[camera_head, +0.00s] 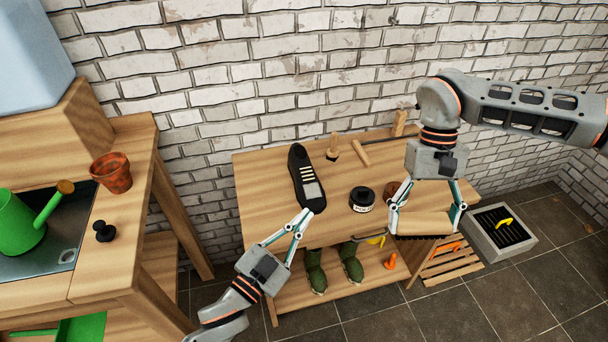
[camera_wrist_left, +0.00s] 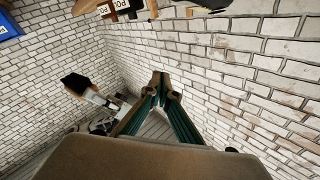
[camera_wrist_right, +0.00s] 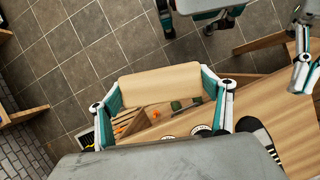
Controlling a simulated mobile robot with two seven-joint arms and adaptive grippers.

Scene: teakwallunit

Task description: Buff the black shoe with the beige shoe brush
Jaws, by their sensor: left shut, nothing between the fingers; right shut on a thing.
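The black shoe (camera_head: 306,178) lies on the wooden table (camera_head: 262,200), with pale lace bars on top and its toe toward the front edge. It also shows at the right of the right wrist view (camera_wrist_right: 258,134). My right gripper (camera_head: 427,208) is shut on the beige shoe brush (camera_head: 424,223), a pale wooden block with dark bristles below, near the table's front right edge, apart from the shoe. The brush fills the jaws in the right wrist view (camera_wrist_right: 160,84). My left gripper (camera_head: 303,219) is shut and empty near the shoe's toe. Its closed fingertips show in the left wrist view (camera_wrist_left: 161,78).
A black polish tin (camera_head: 362,200) stands right of the shoe. A small upright wooden-handled brush (camera_head: 333,149) and wooden tools (camera_head: 361,153) lie behind. Green boots (camera_head: 316,271) stand on the lower shelf. A bench with a terracotta pot (camera_head: 111,173) is at left. Brick wall closes the back.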

